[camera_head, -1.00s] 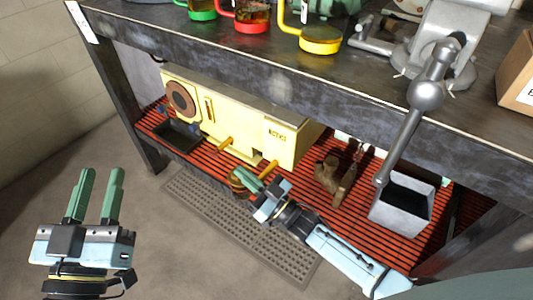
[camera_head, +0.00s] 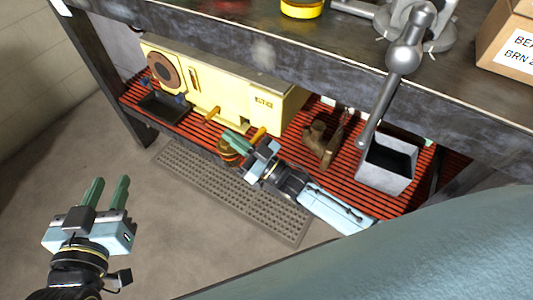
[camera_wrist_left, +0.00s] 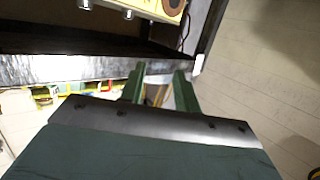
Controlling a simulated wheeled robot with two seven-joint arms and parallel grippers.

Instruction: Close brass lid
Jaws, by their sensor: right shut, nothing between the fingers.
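A small round brass container (camera_head: 227,156) stands at the front edge of the red slatted lower shelf. Its lid is partly hidden by my right gripper, and I cannot tell how far open it is. My right gripper (camera_head: 226,136) is shut and empty, its green fingers over or against the top of the brass container. My left gripper (camera_head: 108,181) is open and empty over the floor at lower left, far from the brass container. Its green fingers also show apart in the left wrist view (camera_wrist_left: 160,75).
A cream machine (camera_head: 225,90) with yellow handles stands behind the brass container. A brown metal part (camera_head: 320,140) and a grey open box (camera_head: 388,165) are to the right. The dark bench top (camera_head: 300,60) overhangs the shelf. A perforated mat (camera_head: 235,190) lies on the floor.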

